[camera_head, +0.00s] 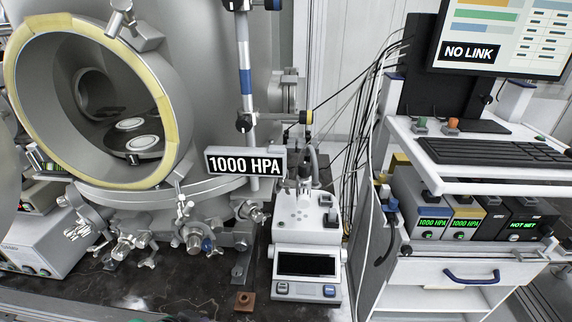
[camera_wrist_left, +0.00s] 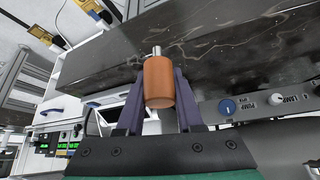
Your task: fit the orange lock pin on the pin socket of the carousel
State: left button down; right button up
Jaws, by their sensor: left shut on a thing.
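The orange lock pin (camera_wrist_left: 158,88) shows in the left wrist view as an orange cylinder with a short metal tip at its far end. My left gripper (camera_wrist_left: 158,76) is shut on it, one dark finger on each side. In the head view the carousel (camera_head: 145,144) is a dark disc with pale round plates inside the open round chamber (camera_head: 174,110). I cannot make out the pin socket. Neither gripper shows in the head view, and my right gripper is in no view.
The chamber's thick rim bounds its opening. A "1000 HPA" sign (camera_head: 245,163) and a white instrument (camera_head: 306,263) stand to its right. Valves (camera_head: 195,240) line its foot. A brown block (camera_head: 245,301) sits on the dark table. A keyboard (camera_head: 480,150) lies on the right shelf.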

pick_arm(q)
notch_tip(320, 180, up, 6)
jog(key=d+n+y, duration=0.2)
jog(key=n+y, duration=0.1)
jog(key=n, duration=0.2)
jog(key=a+f+m+h, duration=0.1)
jog(key=f+m, duration=0.1)
jog(key=a+f+m+h, duration=0.1)
jog(key=f, duration=0.1)
jog(key=a+f+m+h, duration=0.1)
jog(key=f+m, duration=0.1)
jog(key=shift+s+f+m, duration=0.1)
jog(key=shift+f+m, duration=0.2)
jog(key=shift+f, duration=0.05)
jog(key=a+m, duration=0.1)
jog(key=a+m+g+h, duration=0.1)
jog(key=a+m, duration=0.1)
jog(key=a+m+h, duration=0.1)
jog(key=a, duration=0.1)
jog(key=shift+f+g, duration=0.25)
jog(key=shift+g, duration=0.05)
